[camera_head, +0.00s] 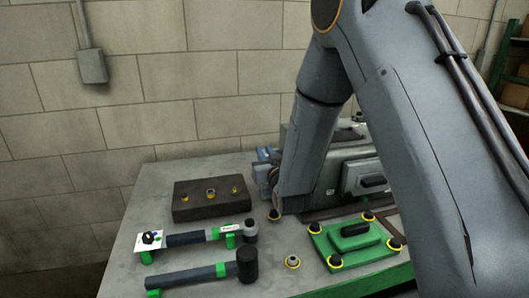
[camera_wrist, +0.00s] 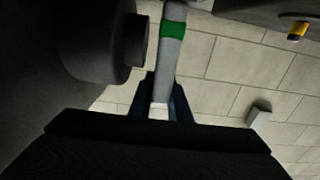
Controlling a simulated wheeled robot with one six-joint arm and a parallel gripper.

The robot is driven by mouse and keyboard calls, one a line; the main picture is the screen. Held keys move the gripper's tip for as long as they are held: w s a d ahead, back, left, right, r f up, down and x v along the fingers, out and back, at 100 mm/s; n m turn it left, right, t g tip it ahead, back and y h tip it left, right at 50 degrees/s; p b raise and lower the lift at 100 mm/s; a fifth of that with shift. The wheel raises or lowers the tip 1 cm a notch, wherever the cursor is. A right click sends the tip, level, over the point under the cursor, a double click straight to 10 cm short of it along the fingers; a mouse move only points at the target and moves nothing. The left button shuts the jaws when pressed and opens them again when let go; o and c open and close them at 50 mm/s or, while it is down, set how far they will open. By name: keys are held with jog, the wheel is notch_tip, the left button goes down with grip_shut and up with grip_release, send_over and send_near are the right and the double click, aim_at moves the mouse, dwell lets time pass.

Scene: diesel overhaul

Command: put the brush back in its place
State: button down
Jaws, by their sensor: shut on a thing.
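My gripper (camera_wrist: 161,100) is shut on a slim grey thing with a green band, which I take to be the brush (camera_wrist: 173,50). The brush runs from between the fingers to the top edge of the wrist view, and its far end is out of frame. In the head view my gripper (camera_head: 264,168) is partly hidden behind my arm, at the back of the bench beside the grey engine housing (camera_head: 355,178). The brush cannot be made out there, and I cannot tell which spot is its place.
A wall stands close behind.

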jog(key=shift+f+b, duration=0.3)
jog(key=shift+f, duration=0.2)
jog(key=c, duration=1.6)
grip_release()
jog(key=shift+r, duration=0.1)
jog(key=shift+o, duration=0.2)
